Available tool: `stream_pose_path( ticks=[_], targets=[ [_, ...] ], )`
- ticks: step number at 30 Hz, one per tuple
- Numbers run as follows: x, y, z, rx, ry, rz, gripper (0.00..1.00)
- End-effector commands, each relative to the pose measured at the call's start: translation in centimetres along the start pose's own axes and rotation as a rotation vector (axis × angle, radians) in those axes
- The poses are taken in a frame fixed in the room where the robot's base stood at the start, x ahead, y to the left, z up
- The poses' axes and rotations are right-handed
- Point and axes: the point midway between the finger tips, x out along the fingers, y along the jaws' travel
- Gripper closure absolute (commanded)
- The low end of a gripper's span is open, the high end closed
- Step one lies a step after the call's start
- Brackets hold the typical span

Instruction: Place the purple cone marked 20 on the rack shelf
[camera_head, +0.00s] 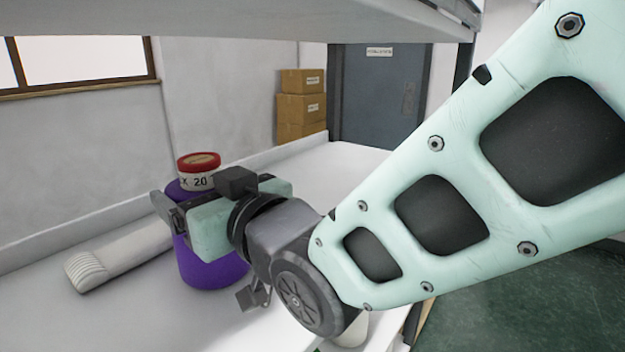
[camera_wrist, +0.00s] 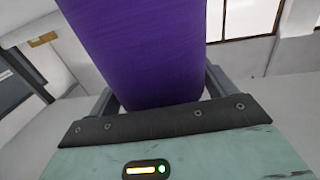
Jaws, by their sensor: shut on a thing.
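The purple cone (camera_head: 210,270), with a red top and a pale band marked 20, stands upright at the left of the head view. My gripper (camera_head: 205,250) is shut around it, one finger on each side, and the gripper body hides part of its middle. The wrist view shows the purple side of the cone (camera_wrist: 140,50) between the two fingers. The cone's base is over the white shelf (camera_head: 300,180); I cannot tell whether it touches the surface.
A white ribbed knit roll (camera_head: 125,255) lies just left of the cone. Another shelf (camera_head: 250,18) hangs overhead. A low back lip edges the shelf. The shelf beyond the cone is clear. Cardboard boxes (camera_head: 302,105) and a grey door (camera_head: 378,95) stand farther back.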

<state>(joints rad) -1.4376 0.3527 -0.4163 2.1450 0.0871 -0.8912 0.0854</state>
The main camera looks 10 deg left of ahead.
Motion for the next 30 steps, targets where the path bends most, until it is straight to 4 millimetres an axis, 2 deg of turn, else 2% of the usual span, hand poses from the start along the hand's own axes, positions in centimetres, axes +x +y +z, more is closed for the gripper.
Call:
stream_pose_path(
  ticks=[3, 4, 5, 15, 17, 30],
  targets=[
    [0.0, 0.0, 0.3, 0.001, 0.002, 0.0, 0.64],
    [0.0, 0.0, 0.2, 0.0, 0.0, 0.0, 0.08],
    [0.0, 0.0, 0.2, 0.0, 0.0, 0.0, 0.0],
    [0.0, 0.0, -0.2, 0.0, 0.0, 0.0, 0.0],
    [-0.6, 0.0, 0.1, 0.002, 0.0, 0.0, 0.0],
    [-8.5, 0.0, 0.2, 0.004, 0.002, 0.0, 0.0]
  ],
)
